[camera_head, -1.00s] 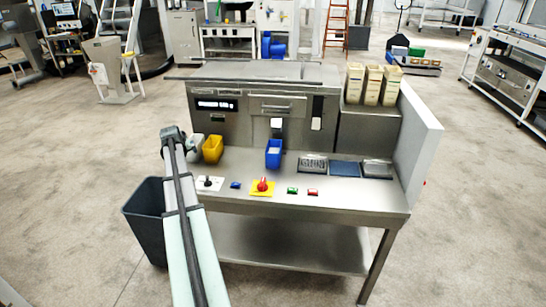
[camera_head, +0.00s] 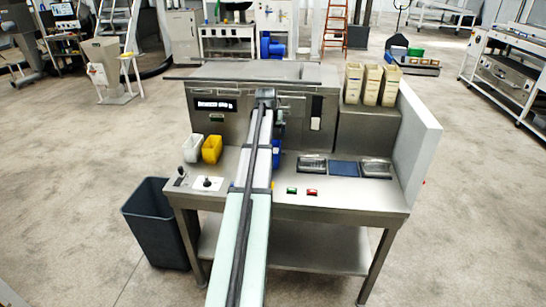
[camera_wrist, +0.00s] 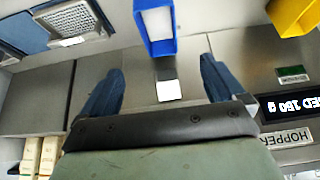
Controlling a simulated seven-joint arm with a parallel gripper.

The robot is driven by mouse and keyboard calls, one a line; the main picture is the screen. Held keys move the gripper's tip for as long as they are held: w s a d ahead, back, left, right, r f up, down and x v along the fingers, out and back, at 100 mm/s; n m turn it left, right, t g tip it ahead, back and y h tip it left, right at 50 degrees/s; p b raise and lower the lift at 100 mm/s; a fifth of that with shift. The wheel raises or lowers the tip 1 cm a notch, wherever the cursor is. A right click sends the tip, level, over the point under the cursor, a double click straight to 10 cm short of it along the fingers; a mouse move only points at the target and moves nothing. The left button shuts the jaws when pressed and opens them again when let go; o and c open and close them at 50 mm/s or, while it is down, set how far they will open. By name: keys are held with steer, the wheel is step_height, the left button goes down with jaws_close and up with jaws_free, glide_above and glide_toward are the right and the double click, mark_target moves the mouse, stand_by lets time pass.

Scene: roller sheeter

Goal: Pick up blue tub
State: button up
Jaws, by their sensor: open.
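The blue tub (camera_head: 276,153) stands on the steel worktop, mostly hidden behind my arm in the head view. In the wrist view the blue tub (camera_wrist: 163,47) shows at the top middle, with white inside it. My gripper (camera_wrist: 160,85) is open and empty, its two dark blue fingers wide apart. The tub appears beyond the fingertips and lies between their lines, not touching them. In the head view my gripper (camera_head: 274,107) is up by the machine's front panel, above the tub; its fingers are hard to make out there.
A yellow tub (camera_head: 212,150) and a white tub (camera_head: 192,149) stand left of my arm. Metal trays (camera_head: 312,164) and a blue pad (camera_head: 344,168) lie to the right. The machine panel (camera_head: 216,125) rises behind. Cartons (camera_head: 371,86) stand at back right.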

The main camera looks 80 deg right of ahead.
steer(key=shift+a+x, duration=0.1)
steer(key=shift+x, duration=3.3)
steer(key=shift+a+x, duration=0.15)
steer(key=shift+x, duration=3.2)
steer(key=shift+f, duration=0.2)
steer(key=shift+f, duration=0.2)
steer(key=shift+c, duration=0.4)
steer(key=c, duration=1.2)
steer(key=shift+c, duration=0.2)
steer(key=shift+r, duration=0.1)
